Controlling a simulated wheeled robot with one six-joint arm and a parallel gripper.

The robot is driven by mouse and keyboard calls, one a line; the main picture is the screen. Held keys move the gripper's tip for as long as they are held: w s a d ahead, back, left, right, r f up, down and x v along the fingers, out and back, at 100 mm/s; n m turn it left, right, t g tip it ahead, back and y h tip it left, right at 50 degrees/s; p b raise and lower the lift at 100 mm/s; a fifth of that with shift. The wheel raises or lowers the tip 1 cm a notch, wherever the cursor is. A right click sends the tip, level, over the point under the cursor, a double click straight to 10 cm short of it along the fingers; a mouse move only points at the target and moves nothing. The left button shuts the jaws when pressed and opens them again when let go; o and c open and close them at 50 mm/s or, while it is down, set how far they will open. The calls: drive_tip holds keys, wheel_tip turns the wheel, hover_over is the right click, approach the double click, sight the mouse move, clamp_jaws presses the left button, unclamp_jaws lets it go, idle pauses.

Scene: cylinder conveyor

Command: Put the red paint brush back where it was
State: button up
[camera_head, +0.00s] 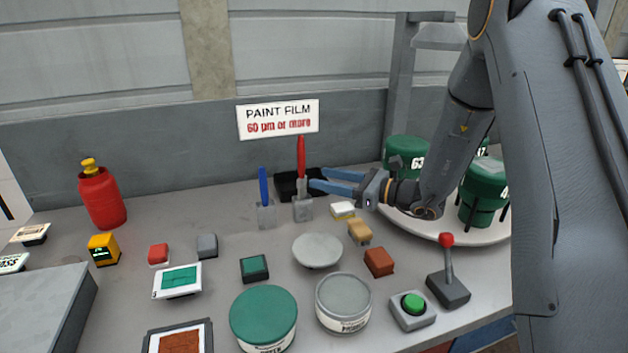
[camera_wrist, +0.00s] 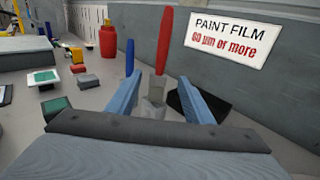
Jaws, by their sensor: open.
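The red paint brush (camera_head: 301,158) stands upright, handle up, in a small clear holder (camera_head: 303,210) near the back of the table. A blue brush (camera_head: 263,187) stands upright in a similar holder (camera_head: 266,215) just to its left. My gripper (camera_head: 318,180) is open and lies low, just right of the red brush. In the wrist view the red brush (camera_wrist: 165,40) and its holder show beyond and between the open fingers (camera_wrist: 163,98). No contact between the fingers and the brush is visible.
A black tray (camera_head: 288,186) lies behind the red brush. A white sign (camera_head: 278,119) is on the wall above. Green canisters (camera_head: 484,190) stand on a round white plate at right. Paint cans (camera_head: 343,303), small blocks and a red-knobbed lever (camera_head: 447,270) occupy the front.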

drive_tip(key=b+v, duration=0.1)
drive_tip(key=v, duration=0.6)
